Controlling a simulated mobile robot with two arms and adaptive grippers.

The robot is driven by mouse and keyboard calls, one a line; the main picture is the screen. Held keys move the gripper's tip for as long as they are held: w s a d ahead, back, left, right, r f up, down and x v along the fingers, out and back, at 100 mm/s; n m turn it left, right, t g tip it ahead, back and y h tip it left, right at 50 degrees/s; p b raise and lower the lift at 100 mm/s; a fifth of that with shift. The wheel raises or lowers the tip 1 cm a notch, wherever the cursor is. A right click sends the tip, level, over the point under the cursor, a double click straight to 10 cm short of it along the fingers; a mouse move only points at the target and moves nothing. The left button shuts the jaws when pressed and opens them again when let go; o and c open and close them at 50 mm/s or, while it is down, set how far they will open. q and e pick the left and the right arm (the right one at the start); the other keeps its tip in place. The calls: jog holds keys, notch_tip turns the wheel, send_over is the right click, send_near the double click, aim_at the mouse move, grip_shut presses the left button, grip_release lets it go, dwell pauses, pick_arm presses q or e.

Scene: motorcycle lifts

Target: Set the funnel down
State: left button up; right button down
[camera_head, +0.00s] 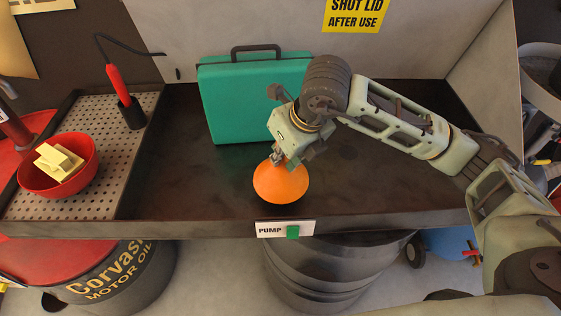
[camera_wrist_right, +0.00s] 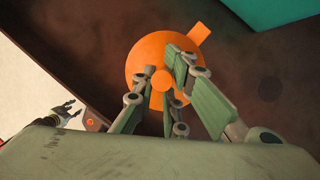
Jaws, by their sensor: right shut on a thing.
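My right gripper (camera_head: 281,160) is shut on the funnel from above. In the right wrist view the fingers close around the middle of the funnel (camera_wrist_right: 143,66), and a tab sticks out from its rim. I cannot tell whether the funnel touches the tray. A small dark claw (camera_wrist_right: 66,112), seemingly my left gripper, shows at the left of the right wrist view, too small to read. The head view does not show it.
A label reading PUMP (camera_head: 270,230) with a green square is on the tray's front edge. A teal case (camera_head: 222,105) stands behind. A red bowl (camera_head: 84,172) with yellowish blocks and a red-handled tool (camera_head: 115,80) are at left. The dark tray (camera_head: 165,165) is bare left of the funnel.

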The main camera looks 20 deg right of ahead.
aim_at(281, 167)
jog(key=shift+s+a+f+p, duration=0.15)
jog(key=shift+a+f+p, duration=0.15)
jog(key=shift+f, duration=0.2)
notch_tip(281, 167, down, 2)
jog(key=shift+d+f+p, duration=0.1)
jog(key=shift+f+p, duration=0.15)
jog(key=shift+p, duration=0.25)
jog(key=shift+f, duration=0.35)
jog(key=c, duration=1.8)
grip_release()
jog(key=shift+f, duration=0.1)
pick_arm(q)
jog(key=shift+w+r, duration=0.7)
jog(key=shift+r, duration=0.2)
pick_arm(e)
jog(key=shift+o, duration=0.3)
pick_arm(q)
jog(key=shift+w, duration=0.1)
